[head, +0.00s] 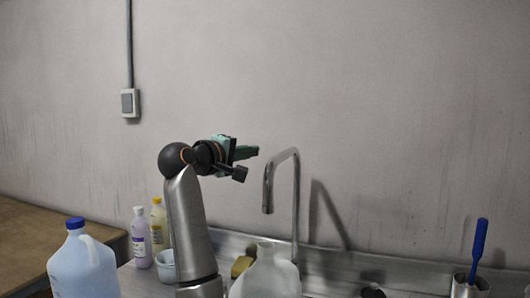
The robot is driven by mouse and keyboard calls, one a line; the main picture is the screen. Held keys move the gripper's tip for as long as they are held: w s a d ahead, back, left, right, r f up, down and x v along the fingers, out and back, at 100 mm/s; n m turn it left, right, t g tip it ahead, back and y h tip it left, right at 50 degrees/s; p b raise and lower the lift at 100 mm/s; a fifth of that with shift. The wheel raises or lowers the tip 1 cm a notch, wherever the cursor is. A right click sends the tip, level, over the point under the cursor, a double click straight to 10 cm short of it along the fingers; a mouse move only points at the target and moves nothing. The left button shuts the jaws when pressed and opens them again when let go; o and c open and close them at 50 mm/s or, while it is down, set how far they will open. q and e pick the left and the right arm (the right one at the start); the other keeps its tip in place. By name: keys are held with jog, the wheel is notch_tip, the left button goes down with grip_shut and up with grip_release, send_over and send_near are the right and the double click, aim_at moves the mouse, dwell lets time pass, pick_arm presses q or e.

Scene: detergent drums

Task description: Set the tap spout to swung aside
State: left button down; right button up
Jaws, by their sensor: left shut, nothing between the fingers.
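The chrome tap spout (296,190) rises behind the sink at the picture's centre. Its bent top reaches left and its outlet points down above a whitish translucent jug. My left gripper (250,153) is shut and empty, just left of the spout's bend. A gap shows between the fingertips and the spout in the picture; the depth between them is hard to judge. The tap's base is hidden behind the jug and the sink's back edge. My right gripper is not in view.
The translucent jug (267,272) stands below the spout. A blue-capped jug (82,262), a lilac bottle (141,238), a yellow bottle (159,222) and a small tub (166,265) stand left. A blue-handled brush (478,250) stands in a holder at right.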

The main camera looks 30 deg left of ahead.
pick_arm(q)
jog(key=shift+w+d+f, duration=0.1)
jog(key=shift+w+d, duration=0.05)
jog(key=shift+d, duration=0.5)
jog(key=shift+w+d+f, duration=0.1)
jog(key=shift+d+f, duration=0.05)
jog(key=shift+d, duration=0.45)
jog(key=shift+w+d+f, duration=0.1)
jog(key=shift+w+d, duration=0.05)
jog(key=shift+d, duration=0.5)
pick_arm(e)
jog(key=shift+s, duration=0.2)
pick_arm(q)
jog(key=shift+d, duration=0.15)
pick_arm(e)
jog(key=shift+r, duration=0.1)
